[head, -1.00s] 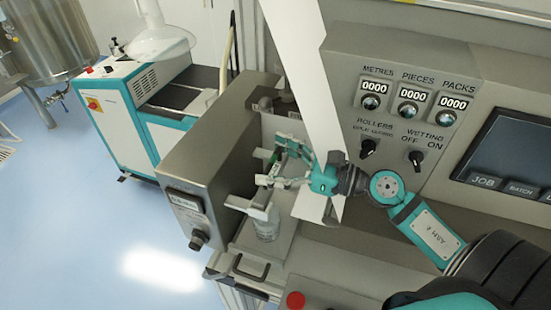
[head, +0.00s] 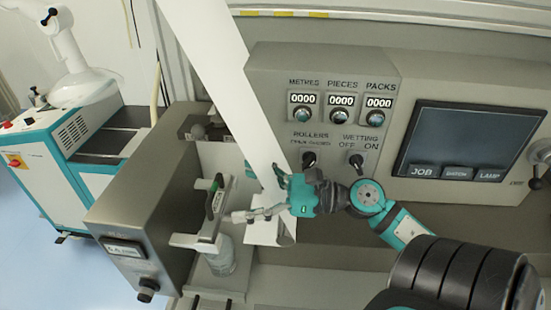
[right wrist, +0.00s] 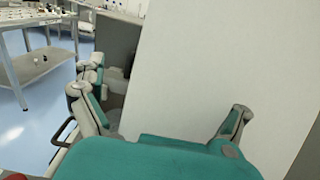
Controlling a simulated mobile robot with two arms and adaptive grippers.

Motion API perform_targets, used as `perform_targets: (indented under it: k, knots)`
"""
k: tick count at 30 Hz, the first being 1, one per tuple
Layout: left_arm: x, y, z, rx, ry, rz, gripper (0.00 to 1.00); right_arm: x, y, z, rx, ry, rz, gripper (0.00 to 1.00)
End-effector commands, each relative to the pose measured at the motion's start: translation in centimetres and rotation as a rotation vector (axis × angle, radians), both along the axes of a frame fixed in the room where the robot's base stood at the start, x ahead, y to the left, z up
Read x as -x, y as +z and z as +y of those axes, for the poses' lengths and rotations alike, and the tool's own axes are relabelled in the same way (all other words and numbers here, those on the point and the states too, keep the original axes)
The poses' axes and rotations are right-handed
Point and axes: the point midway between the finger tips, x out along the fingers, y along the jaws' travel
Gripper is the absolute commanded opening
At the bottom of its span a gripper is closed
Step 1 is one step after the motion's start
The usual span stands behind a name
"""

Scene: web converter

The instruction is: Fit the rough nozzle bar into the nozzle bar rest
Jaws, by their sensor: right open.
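A pale grey bar-like piece (head: 196,241) lies across a short upright cylinder (head: 222,257) beside the grey machine box. A slim upright piece with a dark green part (head: 214,199) stands just behind it. These look like the nozzle bar and its rest, but I cannot tell which part is which. My right gripper (head: 256,194) is open and empty, to the right of these pieces and apart from them. Its two spread fingers also show in the right wrist view (right wrist: 163,112), in front of a broad white surface. My left gripper is not in view.
A white paper web (head: 215,75) runs down steeply behind my right gripper. The control panel (head: 325,75) with counters, knobs and a screen (head: 465,140) stands behind. The grey box (head: 150,205) walls off the left side. A teal-and-white cabinet (head: 60,150) is farther left.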

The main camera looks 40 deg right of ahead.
Motion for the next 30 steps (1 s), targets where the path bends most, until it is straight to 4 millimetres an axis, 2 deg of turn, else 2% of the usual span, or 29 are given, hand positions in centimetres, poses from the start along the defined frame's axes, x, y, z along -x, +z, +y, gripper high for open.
perform_targets:
  k: [1,3,12,30]
  knots:
    - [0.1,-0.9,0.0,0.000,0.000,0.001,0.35,0.7,-0.5,-0.7,0.000,-0.003,0.001,1.00]
    - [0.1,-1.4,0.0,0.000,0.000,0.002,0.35,1.6,-0.5,-1.5,-0.002,-0.003,0.001,1.00]
    - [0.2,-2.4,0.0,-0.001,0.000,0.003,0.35,4.2,-0.1,-3.8,0.000,-0.001,0.000,1.00]
    - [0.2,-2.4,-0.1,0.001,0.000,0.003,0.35,4.5,0.0,-4.0,0.000,0.000,0.000,1.00]
